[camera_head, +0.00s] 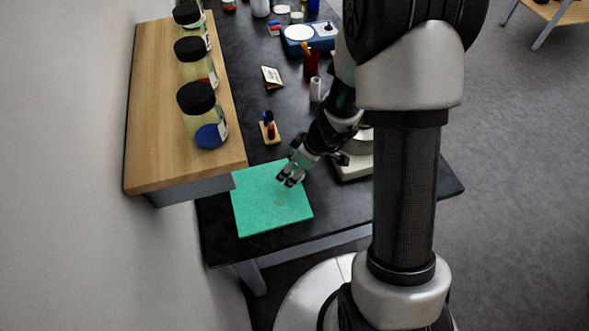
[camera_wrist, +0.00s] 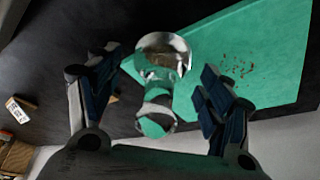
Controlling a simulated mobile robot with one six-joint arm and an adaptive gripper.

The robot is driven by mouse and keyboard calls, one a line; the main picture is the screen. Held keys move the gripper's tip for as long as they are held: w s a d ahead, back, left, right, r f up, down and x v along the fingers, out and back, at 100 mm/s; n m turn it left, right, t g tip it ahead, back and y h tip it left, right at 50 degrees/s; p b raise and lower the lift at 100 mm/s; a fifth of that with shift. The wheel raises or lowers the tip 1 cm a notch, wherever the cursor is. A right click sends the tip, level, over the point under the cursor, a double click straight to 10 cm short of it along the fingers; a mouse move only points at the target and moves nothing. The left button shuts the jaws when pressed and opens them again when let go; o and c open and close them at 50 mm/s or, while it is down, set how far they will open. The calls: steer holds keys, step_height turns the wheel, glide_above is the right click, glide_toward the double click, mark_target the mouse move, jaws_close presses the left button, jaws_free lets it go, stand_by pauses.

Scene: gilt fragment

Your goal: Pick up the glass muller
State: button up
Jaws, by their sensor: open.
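The glass muller (camera_wrist: 160,72) is a clear piece with a round wide end and a narrower knob, seen in the wrist view between the fingers of my gripper (camera_wrist: 155,95). It shows green through it and lies over the edge of the green mat (camera_wrist: 280,50). The fingers are spread to either side, apart from it. In the head view my open gripper (camera_head: 291,177) is over the upper right part of the green mat (camera_head: 265,215). I cannot make out the muller there.
A wooden shelf (camera_head: 160,130) with several black-lidded jars (camera_head: 203,115) overhangs the table at left. A small wooden stand (camera_head: 269,130) with dark items is behind the mat. A pale device (camera_head: 355,168) stands right of my gripper. The mat's front part is clear except for small reddish specks.

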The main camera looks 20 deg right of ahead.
steer(key=c, duration=1.5)
steer(key=shift+r, duration=0.1)
